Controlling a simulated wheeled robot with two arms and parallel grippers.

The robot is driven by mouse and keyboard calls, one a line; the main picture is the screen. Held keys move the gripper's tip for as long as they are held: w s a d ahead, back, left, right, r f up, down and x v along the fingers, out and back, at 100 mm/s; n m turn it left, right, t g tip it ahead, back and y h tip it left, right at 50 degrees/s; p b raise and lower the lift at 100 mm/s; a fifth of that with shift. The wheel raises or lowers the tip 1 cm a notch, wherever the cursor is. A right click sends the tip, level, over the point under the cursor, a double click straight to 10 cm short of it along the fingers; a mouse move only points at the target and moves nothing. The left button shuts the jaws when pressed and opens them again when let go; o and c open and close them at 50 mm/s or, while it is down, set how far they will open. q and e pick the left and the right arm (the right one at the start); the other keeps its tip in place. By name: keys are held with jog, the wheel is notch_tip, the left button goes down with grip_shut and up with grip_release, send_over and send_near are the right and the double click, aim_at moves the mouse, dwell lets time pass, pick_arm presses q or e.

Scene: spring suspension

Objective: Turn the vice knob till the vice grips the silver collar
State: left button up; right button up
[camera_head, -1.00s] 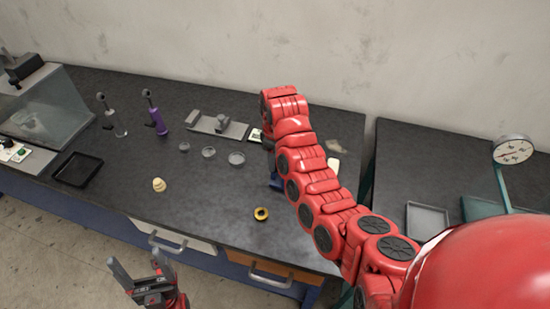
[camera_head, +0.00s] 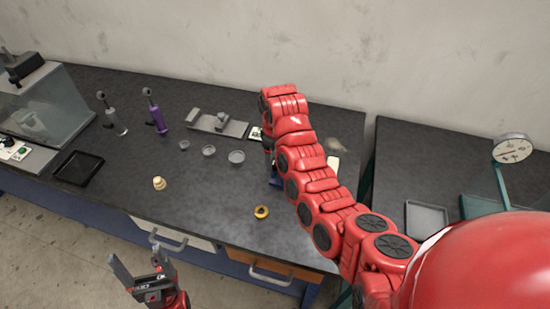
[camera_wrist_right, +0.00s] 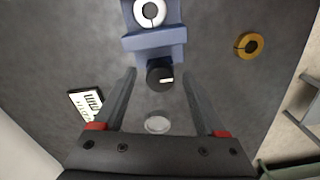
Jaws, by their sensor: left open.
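In the right wrist view the blue vice (camera_wrist_right: 155,42) stands at the top, with the silver collar (camera_wrist_right: 150,12) as a pale ring at its far end. The dark vice knob (camera_wrist_right: 158,78), with a white mark, faces my right gripper (camera_wrist_right: 160,73). That gripper is open, its two fingertips on either side of the knob with a gap visible on each side. I cannot tell if the collar is gripped. My left gripper (camera_head: 136,254) is open and empty, off the bench's front edge.
A yellow-black ring (camera_head: 261,212) and a cream stacked piece (camera_head: 159,183) lie on the bench. Several small round dishes (camera_head: 236,157), a grey slide fixture (camera_head: 217,123) and a black tray (camera_head: 79,167) stand further left. A dial gauge (camera_head: 512,148) is at the right.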

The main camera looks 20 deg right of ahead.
jog(key=shift+r, duration=0.1)
jog(key=shift+r, duration=0.3)
notch_tip(320, 180, up, 6)
jog(key=shift+d+f+p, duration=0.1)
jog(key=shift+d+p, duration=0.05)
jog(key=shift+p, duration=0.7)
notch_tip(320, 180, up, 11)
jog(key=shift+b, duration=0.4)
jog(key=shift+f, duration=0.2)
